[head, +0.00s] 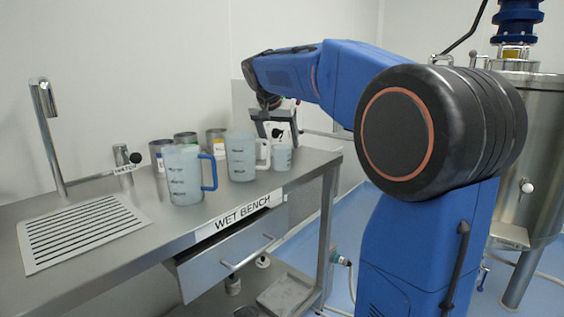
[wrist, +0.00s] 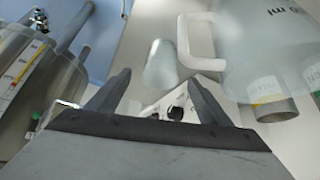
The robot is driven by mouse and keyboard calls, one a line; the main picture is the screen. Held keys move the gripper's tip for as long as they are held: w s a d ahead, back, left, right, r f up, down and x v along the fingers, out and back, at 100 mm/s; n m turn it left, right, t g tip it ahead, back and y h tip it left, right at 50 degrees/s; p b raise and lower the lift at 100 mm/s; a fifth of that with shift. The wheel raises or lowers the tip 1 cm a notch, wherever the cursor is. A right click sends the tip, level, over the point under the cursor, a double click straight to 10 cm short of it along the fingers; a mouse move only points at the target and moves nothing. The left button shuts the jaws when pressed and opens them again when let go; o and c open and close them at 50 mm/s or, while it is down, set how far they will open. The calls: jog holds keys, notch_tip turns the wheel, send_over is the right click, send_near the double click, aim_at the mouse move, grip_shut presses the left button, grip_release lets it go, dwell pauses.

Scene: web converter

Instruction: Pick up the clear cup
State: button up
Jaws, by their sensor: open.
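The clear cup (head: 282,158) is small and translucent. It stands upright on the wet bench near its right end, right of the white-handled pitcher (head: 241,160). My gripper (head: 277,134) is open and empty, just above and behind the cup in the head view. In the wrist view the cup (wrist: 161,66) lies ahead between the two open fingers, apart from them. The pitcher's white handle (wrist: 197,62) is close to the cup on the right.
A blue-handled pitcher (head: 184,178) stands further left. Several metal cups, one of them here (head: 216,141), stand behind the pitchers. A tap (head: 46,125) and drain grate (head: 85,230) are at the left. A steel tank (head: 525,150) stands at the right.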

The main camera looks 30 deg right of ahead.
aim_at(282, 158)
jog(key=shift+w+x, duration=0.15)
jog(key=shift+x, duration=1.35)
jog(key=shift+w+x, duration=0.1)
jog(key=shift+x, duration=1.4)
jog(key=shift+d+r, duration=0.1)
jog(key=shift+r, duration=0.05)
jog(key=shift+c, duration=0.6)
jog(key=c, duration=1)
